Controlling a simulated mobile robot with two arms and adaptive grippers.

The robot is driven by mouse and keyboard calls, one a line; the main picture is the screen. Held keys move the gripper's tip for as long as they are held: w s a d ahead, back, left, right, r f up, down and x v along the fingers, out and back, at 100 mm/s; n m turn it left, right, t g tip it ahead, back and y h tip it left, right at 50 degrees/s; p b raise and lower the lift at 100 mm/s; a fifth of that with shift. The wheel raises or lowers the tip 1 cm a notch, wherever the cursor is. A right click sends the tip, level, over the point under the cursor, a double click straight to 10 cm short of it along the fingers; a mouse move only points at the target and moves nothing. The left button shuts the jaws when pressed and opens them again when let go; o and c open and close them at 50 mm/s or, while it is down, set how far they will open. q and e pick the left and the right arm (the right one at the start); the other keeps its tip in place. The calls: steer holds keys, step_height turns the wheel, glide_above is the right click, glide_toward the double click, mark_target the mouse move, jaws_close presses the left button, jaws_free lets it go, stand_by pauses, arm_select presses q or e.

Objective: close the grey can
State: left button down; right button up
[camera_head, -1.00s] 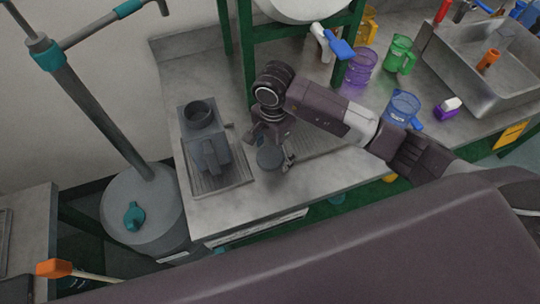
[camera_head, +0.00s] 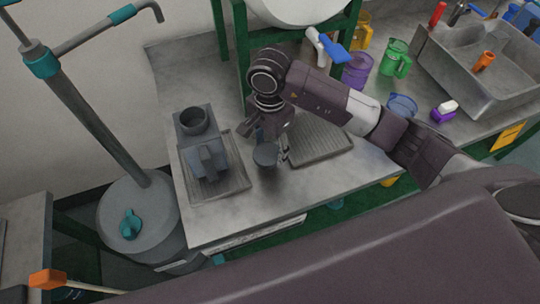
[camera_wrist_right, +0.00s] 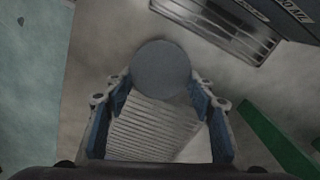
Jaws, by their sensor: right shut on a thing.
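My left gripper is not in view.
A second ribbed tray (camera_head: 320,139) lies empty to the right of the gripper. A green frame leg (camera_head: 219,35) stands behind. Purple (camera_head: 357,71) and green (camera_head: 394,58) jugs are farther right by the metal sink (camera_head: 465,75). A grey drum (camera_head: 140,225) stands left of the counter.

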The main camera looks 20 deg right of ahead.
mark_target(270, 151)
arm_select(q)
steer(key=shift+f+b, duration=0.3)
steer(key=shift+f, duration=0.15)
arm_select(e)
step_height(270, 151, up, 15)
steer(key=shift+r, duration=0.2)
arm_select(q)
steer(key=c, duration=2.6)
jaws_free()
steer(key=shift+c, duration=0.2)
